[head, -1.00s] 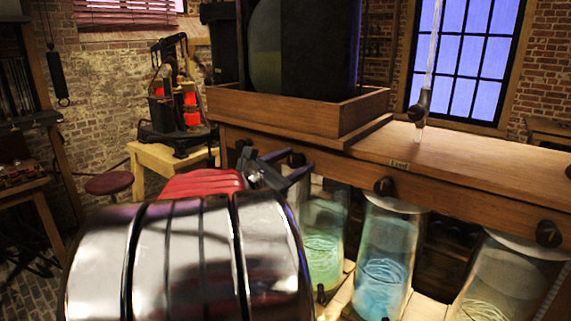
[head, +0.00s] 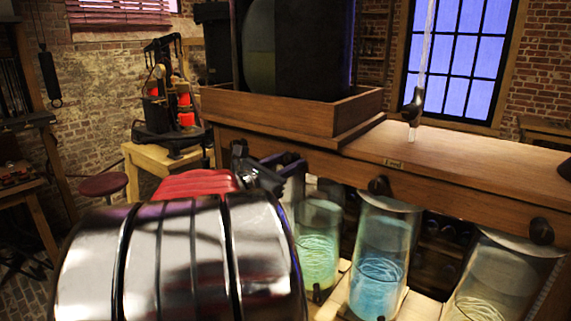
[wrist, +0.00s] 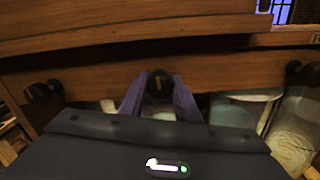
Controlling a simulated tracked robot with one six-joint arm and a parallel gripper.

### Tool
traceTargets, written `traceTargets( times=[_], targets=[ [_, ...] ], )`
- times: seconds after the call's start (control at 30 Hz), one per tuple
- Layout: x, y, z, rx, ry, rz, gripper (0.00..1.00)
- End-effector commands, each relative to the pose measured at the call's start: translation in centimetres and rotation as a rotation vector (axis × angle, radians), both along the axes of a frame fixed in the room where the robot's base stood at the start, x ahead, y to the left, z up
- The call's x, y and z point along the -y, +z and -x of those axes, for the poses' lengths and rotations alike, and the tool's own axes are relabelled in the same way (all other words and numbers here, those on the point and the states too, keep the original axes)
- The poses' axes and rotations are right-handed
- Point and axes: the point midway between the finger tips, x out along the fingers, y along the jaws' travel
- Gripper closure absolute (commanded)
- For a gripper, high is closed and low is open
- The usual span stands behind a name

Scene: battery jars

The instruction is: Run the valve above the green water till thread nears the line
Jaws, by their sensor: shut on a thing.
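The green-water jar (head: 318,240) stands under the wooden shelf, with a pale coil low inside. Its thread tip and line are too small to make out. A dark valve knob (head: 290,158) sits on the shelf front above it, partly hidden by my gripper (head: 284,166). In the wrist view the same knob (wrist: 159,84) is between the two purple fingers of my gripper (wrist: 158,92), which is shut on it. My arm hides the area left of the green jar.
A blue-water jar (head: 380,265) and a pale jar (head: 490,290) stand to the right, with knobs (head: 378,187) and (head: 541,231) above them. Another knob (wrist: 42,91) is left of my gripper. A wooden tray (head: 270,112) with a large dark tank stands on the shelf.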

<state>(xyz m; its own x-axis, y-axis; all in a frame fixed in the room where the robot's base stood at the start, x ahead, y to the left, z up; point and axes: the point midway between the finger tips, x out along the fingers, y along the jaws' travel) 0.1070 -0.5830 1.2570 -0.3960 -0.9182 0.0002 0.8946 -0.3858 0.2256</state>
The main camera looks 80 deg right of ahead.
Motion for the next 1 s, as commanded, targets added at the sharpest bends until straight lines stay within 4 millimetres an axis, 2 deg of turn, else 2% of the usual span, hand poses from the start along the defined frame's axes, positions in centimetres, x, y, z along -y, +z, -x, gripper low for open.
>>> traceTargets(
  times=[0.6, 1.0],
  targets=[
    [-0.02, -0.06, 0.03, -0.422, -0.001, -0.183, 0.92],
    [-0.01, -0.07, 0.0, -0.457, 0.0, -0.198, 0.92]
  ],
)
